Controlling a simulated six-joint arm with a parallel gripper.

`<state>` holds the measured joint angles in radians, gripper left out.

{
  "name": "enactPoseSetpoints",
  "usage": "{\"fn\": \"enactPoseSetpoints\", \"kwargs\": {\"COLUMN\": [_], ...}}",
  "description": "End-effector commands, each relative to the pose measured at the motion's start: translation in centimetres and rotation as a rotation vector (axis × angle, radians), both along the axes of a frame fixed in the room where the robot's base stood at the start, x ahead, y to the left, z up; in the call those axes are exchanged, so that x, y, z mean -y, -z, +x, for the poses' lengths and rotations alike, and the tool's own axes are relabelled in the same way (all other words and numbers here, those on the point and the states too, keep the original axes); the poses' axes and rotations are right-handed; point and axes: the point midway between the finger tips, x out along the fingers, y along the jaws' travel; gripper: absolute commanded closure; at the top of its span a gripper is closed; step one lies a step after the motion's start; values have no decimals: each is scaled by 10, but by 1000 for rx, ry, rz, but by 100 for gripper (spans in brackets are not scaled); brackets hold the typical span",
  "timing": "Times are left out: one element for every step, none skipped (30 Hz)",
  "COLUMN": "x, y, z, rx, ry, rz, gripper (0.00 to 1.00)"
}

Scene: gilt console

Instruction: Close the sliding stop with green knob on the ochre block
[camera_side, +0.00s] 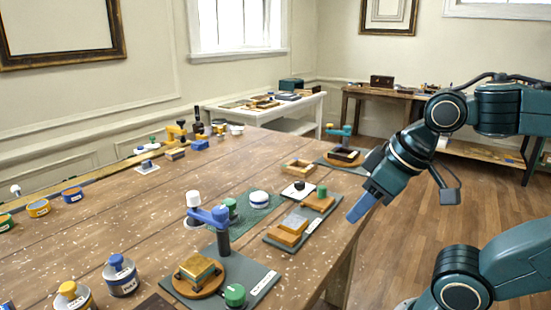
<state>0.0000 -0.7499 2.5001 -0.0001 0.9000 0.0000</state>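A small green knob (321,191) stands on an ochre-brown block (317,204) at the far right end of a dark base plate. On the same plate, nearer the camera, is another ochre block (287,238) with a grey flat piece (295,222) beside it. I cannot tell which piece is the sliding stop or how far it is slid. My gripper (358,212), with blue fingers, points down and left, to the right of the plate near the table's right edge. It appears apart from the blocks. Its fingers are seen side-on, so their opening is hidden.
A blue clamp-like arm on a post (212,217) rises left of the plate, over another plate with a round wooden piece and a green knob (235,294). A black-topped white block (297,190) and a wooden tray (299,168) lie behind.

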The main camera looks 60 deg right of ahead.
Motion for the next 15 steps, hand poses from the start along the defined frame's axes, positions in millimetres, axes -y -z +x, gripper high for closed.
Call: {"fn": "enactPoseSetpoints", "kwargs": {"x": [0, 0, 0, 0, 0, 1, 2, 2, 3, 4, 6, 8, 10, 12, 15], "y": [0, 0, 0, 0, -1, -2, -2, -3, -5, -6, -8, -10, -12, -15, -18], "z": [0, 0, 0, 0, 1, 2, 3, 4, 7, 9, 11, 15, 18, 22, 27], "rx": [0, 0, 0, -1, -1, -3, -5, -8, -14, -20, -25, -35, -41, -49, -61], "ry": [0, 0, 0, 0, 1, 3, 5, 6, 9, 12, 16, 23, 27, 33, 40], "rz": [0, 0, 0, -1, 0, -2, -2, -3, -4, -6, -7, -8, -10, -12, -15], "gripper": [64, 58, 55, 55, 55, 55, 55, 55, 55, 55, 55, 55, 55, 55, 55]}}
